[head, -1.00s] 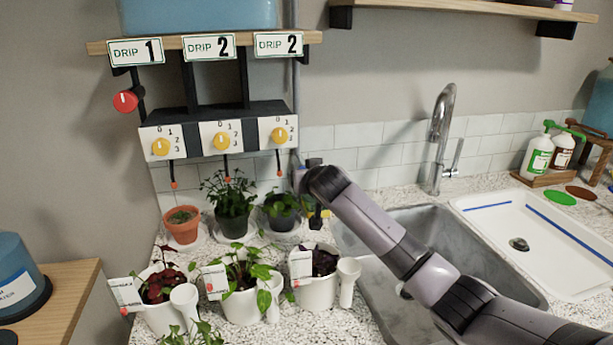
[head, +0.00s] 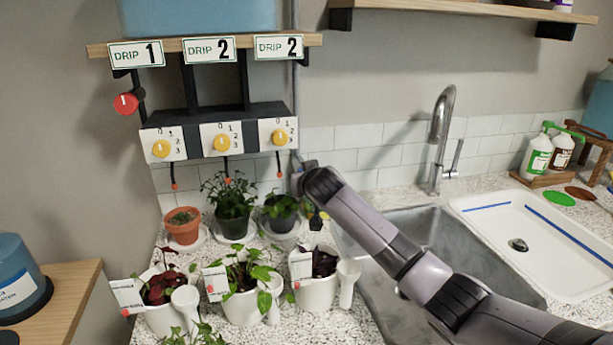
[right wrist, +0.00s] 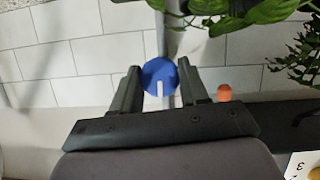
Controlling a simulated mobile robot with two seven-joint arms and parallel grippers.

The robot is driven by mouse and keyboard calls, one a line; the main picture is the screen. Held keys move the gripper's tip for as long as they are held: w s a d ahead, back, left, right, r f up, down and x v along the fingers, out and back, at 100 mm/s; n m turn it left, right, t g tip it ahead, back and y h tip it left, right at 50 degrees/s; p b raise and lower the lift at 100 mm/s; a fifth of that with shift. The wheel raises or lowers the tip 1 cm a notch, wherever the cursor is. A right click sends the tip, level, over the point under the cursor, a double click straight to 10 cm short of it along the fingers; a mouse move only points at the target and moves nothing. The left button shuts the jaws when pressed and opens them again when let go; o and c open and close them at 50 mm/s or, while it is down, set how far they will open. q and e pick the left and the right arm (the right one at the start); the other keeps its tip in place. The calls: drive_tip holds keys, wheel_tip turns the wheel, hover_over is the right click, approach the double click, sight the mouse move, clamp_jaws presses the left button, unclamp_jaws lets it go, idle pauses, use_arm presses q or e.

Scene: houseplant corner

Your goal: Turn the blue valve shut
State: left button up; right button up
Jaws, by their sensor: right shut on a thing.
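The blue valve (right wrist: 159,76) is a round knob with a white pointer mark, seen in the right wrist view against the tiled wall. The mark points toward the bottom of that picture, along the line of the thin pipe behind the knob. My right gripper (right wrist: 160,70) is shut on the knob, with one dark finger on each side of it. In the head view my right arm reaches from the lower right to the wall beside the plant shelf, and its wrist hides the valve. My left gripper is in neither view.
A red knob (head: 126,103) and yellow dials (head: 222,143) are on the drip rack at left. The tap (head: 440,135) and sink lie to the right.

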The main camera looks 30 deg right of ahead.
drive_tip(key=o, duration=1)
drive_tip(key=shift+o, duration=0.2)
drive_tip(key=v, duration=0.7)
drive_tip(key=shift+b, duration=0.3)
drive_tip(key=shift+a, duration=0.1)
